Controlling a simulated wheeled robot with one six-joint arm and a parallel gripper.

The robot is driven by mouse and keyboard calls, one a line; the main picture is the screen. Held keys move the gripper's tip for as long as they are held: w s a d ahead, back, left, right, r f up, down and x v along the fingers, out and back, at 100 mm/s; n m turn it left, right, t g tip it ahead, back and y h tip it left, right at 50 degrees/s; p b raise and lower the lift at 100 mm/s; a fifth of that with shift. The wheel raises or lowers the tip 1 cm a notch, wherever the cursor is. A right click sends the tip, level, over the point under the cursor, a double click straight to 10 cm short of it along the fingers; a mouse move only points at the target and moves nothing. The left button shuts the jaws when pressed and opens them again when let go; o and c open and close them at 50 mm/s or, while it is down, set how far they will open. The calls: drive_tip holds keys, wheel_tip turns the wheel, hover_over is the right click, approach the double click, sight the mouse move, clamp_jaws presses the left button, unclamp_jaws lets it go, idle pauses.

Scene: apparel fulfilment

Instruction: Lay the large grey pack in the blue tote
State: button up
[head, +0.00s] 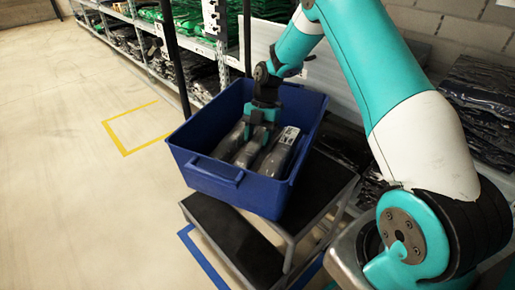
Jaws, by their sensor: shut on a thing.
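The blue tote (200,182) stands on a dark-topped step stand in the middle of the head view. My gripper (257,134) reaches down inside the tote and is shut on a grey pack (249,152). Other packs lie beside it in the tote: a grey one (228,144) to its left and a dark one with a white label (281,152) to its right. The fingertips partly cover the held pack. I cannot tell whether the held pack touches the tote's floor.
The step stand (228,233) has a lower step in front. Shelves with folded packs (186,70) run along the back left, and more dark packs (478,95) are stacked at the right. A dark upright post (174,60) rises behind the tote. The floor at left is clear.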

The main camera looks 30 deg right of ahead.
sight(260, 136)
wheel_tip(260, 136, down, 4)
drive_tip(key=shift+r+b, duration=0.2)
drive_tip(key=shift+b, duration=0.25)
drive_tip(key=shift+r, duration=0.1)
drive_tip(key=o, duration=1)
